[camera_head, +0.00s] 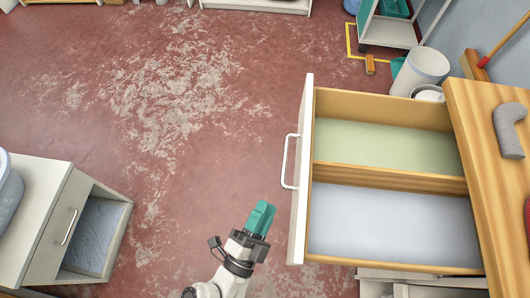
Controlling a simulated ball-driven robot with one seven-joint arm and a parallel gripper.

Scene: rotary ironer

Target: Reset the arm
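My gripper (262,211) is at the lower middle of the head view, on the end of my white and dark arm. Its teal fingers point up and lie close together. I cannot tell from here whether they are fully shut or have something thin between them. The gripper is apart from the open drawer (309,130), with a gap of floor between it and the drawer's white front. The drawer's light handle (289,162) is up and to the right of the fingertips.
The drawer has a green-floored and a pale compartment, both empty. A wooden top (478,140) holds a grey curved piece (508,131). A white cabinet (45,215) with an open compartment stands left. A white bin (421,69) stands at the upper right. The reddish floor (180,120) between is clear.

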